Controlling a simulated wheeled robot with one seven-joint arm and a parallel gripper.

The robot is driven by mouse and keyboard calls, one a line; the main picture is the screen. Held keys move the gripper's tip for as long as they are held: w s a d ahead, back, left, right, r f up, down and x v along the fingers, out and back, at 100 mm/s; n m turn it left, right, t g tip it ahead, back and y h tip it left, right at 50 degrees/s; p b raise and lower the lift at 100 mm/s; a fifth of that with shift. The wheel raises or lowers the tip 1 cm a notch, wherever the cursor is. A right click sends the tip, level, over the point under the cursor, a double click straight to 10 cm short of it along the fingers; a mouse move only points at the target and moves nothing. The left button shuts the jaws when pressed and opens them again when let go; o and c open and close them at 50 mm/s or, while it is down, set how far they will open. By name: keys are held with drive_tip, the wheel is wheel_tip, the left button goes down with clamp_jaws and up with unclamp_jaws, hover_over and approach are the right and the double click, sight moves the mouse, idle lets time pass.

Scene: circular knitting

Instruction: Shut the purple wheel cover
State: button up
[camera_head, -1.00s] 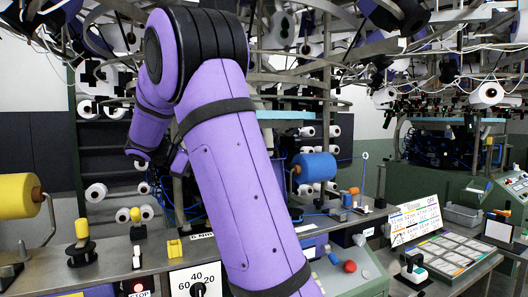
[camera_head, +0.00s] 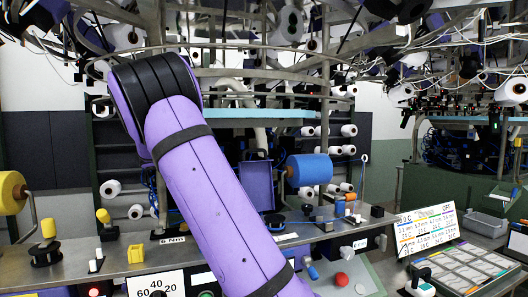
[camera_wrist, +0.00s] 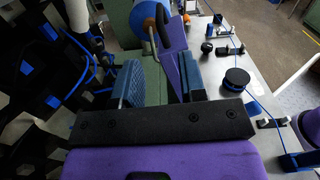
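The purple wheel cover (camera_head: 257,185) appears as an upright purple panel just right of my arm in the head view, left of the blue yarn cone (camera_head: 309,170). In the wrist view the purple panel (camera_wrist: 171,40) stands near the top middle, beside the blue cone (camera_wrist: 148,14). My gripper (camera_wrist: 162,80) is open, with its two blue-padded fingers apart. The panel's near part shows between the fingers, closer to the right one; I cannot tell whether it touches. My arm hides the gripper in the head view.
A steel table edge (camera_head: 130,265) with knobs and dials runs along the front. A black round spool (camera_wrist: 236,79) with blue yarn lies right of the gripper in the wrist view. Dark frame parts and blue cables (camera_wrist: 80,75) crowd the left. A slanted card (camera_head: 427,230) stands at the right.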

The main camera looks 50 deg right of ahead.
sight(249, 151)
drive_tip(key=x, duration=1.1)
drive_tip(key=shift+s+d, duration=0.1)
drive_tip(key=shift+d, duration=0.3)
clamp_jaws()
